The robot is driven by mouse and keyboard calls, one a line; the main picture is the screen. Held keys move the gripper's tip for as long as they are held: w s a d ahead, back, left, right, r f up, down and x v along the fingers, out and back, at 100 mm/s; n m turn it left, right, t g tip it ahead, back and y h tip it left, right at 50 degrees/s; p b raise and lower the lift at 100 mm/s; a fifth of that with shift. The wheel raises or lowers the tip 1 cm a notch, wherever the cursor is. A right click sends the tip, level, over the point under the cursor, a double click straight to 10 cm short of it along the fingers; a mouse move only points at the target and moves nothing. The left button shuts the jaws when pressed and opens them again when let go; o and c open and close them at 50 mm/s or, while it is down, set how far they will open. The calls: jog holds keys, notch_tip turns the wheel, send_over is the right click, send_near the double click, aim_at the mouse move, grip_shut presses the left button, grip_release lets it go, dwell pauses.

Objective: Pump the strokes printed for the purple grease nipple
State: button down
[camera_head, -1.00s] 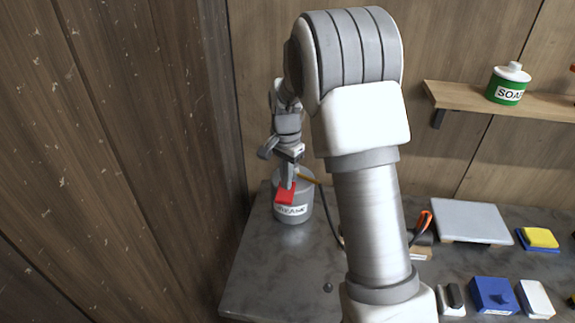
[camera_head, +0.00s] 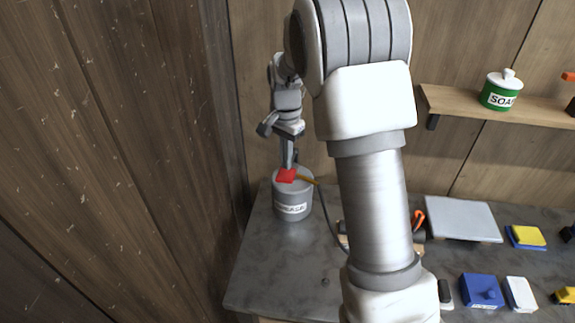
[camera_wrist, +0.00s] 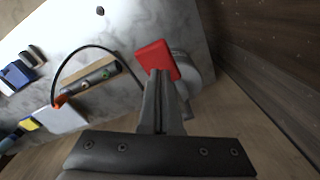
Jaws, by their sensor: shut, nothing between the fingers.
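The grey grease pot (camera_head: 292,201), labelled GREASE, stands at the bench's back left corner. Its red lever pad (camera_head: 286,175) is level with the pot's top and also shows in the wrist view (camera_wrist: 157,58). My gripper (camera_head: 288,164) is shut and empty, its tips at the red pad; whether they touch it I cannot tell. A dark hose (camera_wrist: 75,57) runs from the pot side towards a bar with small coloured nipples (camera_wrist: 92,80), with an orange piece (camera_wrist: 60,101) near its end. The purple nipple and any printed number are not readable. My arm hides much of the bar in the head view.
A grey plate (camera_head: 462,219), a yellow and blue block (camera_head: 526,238), a blue box (camera_head: 481,291) and a white block (camera_head: 519,294) lie on the right. A wooden shelf (camera_head: 455,100) holds a green SOAP jar (camera_head: 500,91). A wooden wall stands close on the left.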

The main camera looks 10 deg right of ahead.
notch_tip(320, 180, down, 8)
jog(key=b, duration=0.5)
jog(key=shift+f, duration=0.15)
notch_tip(320, 180, up, 8)
jog(key=p, duration=0.6)
jog(key=shift+r, duration=0.2)
jog(key=shift+f, duration=0.15)
notch_tip(320, 180, down, 9)
jog(key=b, duration=0.6)
notch_tip(320, 180, up, 9)
jog(key=p, duration=0.6)
